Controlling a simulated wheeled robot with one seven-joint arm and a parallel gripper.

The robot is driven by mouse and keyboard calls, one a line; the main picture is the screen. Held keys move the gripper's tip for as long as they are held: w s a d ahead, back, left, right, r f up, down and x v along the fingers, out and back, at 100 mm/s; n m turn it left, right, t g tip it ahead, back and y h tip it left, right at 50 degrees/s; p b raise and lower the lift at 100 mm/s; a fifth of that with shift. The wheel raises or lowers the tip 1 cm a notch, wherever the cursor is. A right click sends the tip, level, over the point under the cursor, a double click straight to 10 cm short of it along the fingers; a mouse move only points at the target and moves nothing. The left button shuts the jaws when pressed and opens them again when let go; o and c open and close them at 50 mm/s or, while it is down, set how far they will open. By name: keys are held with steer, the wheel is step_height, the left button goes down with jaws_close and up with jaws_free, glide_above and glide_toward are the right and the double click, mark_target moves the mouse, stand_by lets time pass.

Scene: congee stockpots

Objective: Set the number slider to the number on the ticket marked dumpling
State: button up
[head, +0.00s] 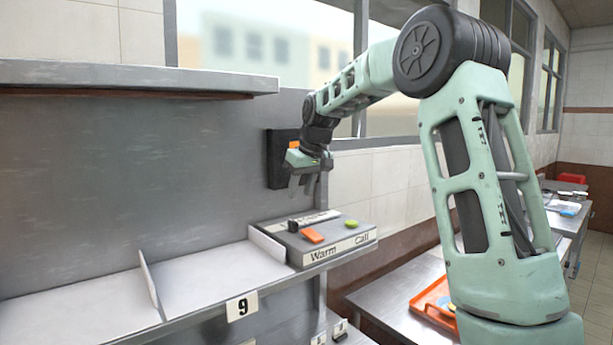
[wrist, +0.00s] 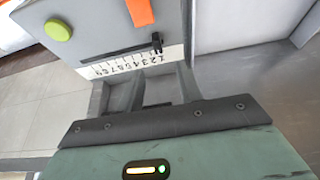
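A grey control box (head: 325,240) stands at the right end of the shelf, marked "Warm" and "Call" on its front. Its slider has a small black knob (head: 293,226), beside a white number strip. In the wrist view the knob (wrist: 156,42) is at the right end of the number strip (wrist: 118,66); the numeral there is too small to read surely. My gripper (head: 303,186) hangs above the box, fingers down and apart, empty; its fingers (wrist: 150,90) also show in the wrist view, short of the strip. No dumpling marking is legible.
An orange switch (head: 312,236) and a green button (head: 351,224) are on the box top. A black wall box (head: 275,160) is behind my gripper. An upper shelf (head: 140,78) juts out at left. Small cards (head: 340,328) stand lower down. Shelf bays at left are empty.

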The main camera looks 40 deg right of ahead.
steer(key=v, duration=0.6)
steer(key=shift+b, duration=0.45)
steer(key=shift+r, duration=0.15)
